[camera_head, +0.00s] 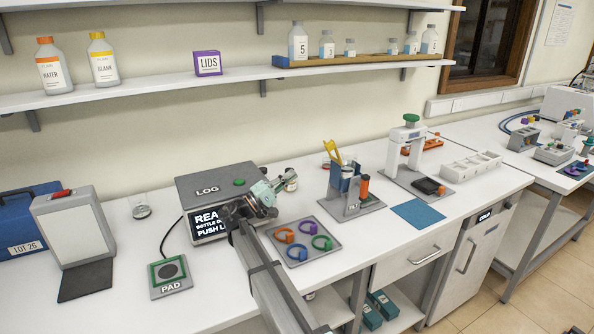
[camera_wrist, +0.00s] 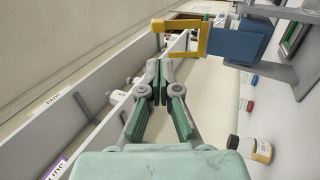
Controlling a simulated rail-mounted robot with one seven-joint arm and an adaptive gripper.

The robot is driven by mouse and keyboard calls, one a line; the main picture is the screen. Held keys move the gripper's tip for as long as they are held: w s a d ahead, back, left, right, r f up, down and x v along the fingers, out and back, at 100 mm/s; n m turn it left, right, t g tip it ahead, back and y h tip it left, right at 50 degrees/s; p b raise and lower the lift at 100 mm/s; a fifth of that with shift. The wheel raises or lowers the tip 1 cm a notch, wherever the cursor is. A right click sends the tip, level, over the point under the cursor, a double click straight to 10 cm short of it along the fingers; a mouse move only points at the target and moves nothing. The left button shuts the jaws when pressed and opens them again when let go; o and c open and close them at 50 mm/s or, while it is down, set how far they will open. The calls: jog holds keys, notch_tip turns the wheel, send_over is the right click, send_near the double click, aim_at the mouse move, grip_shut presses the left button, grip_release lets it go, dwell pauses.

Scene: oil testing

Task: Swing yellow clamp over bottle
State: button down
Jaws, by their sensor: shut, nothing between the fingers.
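The yellow clamp (camera_head: 333,152) sticks up, tilted, from the top of a grey stand (camera_head: 366,205) with a blue block (camera_head: 347,171). In the wrist view the clamp (camera_wrist: 203,36) shows as a yellow frame beside the blue block (camera_wrist: 246,42). My gripper (camera_head: 285,185) is shut and empty, left of the stand. In the wrist view its closed fingers (camera_wrist: 157,82) lie left of the clamp, with a gap seen between them. I cannot make out a bottle under the clamp.
A tray with coloured rings (camera_head: 323,246) lies in front of the stand. The grey LOG box (camera_head: 218,188) is left of my gripper. A blue mat (camera_head: 417,214) lies further right.

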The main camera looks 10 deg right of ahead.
aim_at(327, 150)
jog(key=p+x, duration=0.5)
jog(key=x, duration=0.7)
jog(key=shift+w+d, duration=0.2)
jog(key=shift+d, duration=0.05)
jog(key=shift+r, duration=0.1)
jog(key=shift+d+r, duration=0.1)
jog(key=shift+d, duration=0.05)
